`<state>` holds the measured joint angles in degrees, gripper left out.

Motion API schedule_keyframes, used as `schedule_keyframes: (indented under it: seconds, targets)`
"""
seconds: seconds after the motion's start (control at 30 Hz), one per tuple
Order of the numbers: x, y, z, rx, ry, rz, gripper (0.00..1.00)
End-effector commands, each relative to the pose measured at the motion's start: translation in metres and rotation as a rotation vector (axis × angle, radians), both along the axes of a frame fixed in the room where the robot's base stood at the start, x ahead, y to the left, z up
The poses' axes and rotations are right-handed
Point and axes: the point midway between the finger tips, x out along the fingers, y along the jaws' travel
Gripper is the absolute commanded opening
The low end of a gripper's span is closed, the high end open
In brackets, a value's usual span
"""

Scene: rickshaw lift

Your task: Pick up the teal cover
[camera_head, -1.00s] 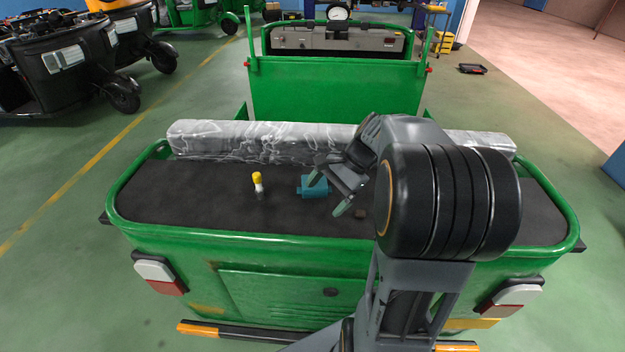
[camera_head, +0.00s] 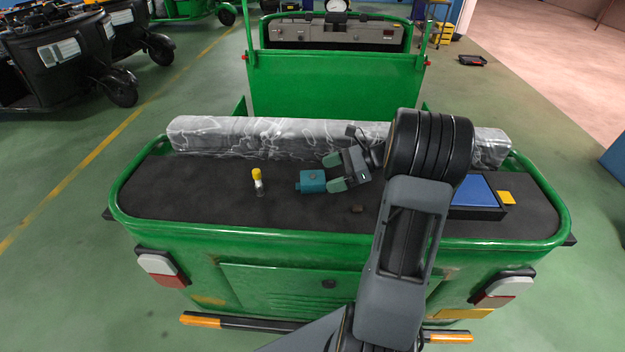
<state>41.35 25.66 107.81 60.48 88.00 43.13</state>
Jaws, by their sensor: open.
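The teal cover (camera_head: 312,181) is a small boxy piece lying on the dark bed of the green rickshaw, near the middle. My gripper (camera_head: 333,173) is open just to the right of it, with its two green-tipped fingers pointing left toward the cover. The fingertips are close to the cover's right end; I cannot tell whether they touch it. The cover's right edge is partly hidden by the fingers.
A small bottle with a yellow cap (camera_head: 258,181) stands left of the cover. A blue-topped tray (camera_head: 474,191) and yellow piece (camera_head: 506,198) lie at right. A grey wrapped bar (camera_head: 235,137) runs along the back.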

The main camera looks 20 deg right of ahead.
Motion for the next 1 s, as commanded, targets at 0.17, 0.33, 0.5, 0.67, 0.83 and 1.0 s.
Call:
schedule_keyframes:
  seconds: [0.17,0.33,0.5,0.67,0.83,1.0]
  targets:
    - [0.003,0.008,-0.002,-0.001,0.001,0.003,0.92]
    - [0.011,0.028,-0.005,0.0,0.002,0.005,0.92]
    - [0.018,0.045,-0.013,-0.001,0.001,0.004,0.92]
    - [0.021,0.051,-0.016,-0.001,0.0,0.001,0.92]
    - [0.021,0.051,-0.017,-0.002,0.0,0.001,0.92]
    - [0.021,0.051,-0.017,-0.002,0.0,0.001,0.79]
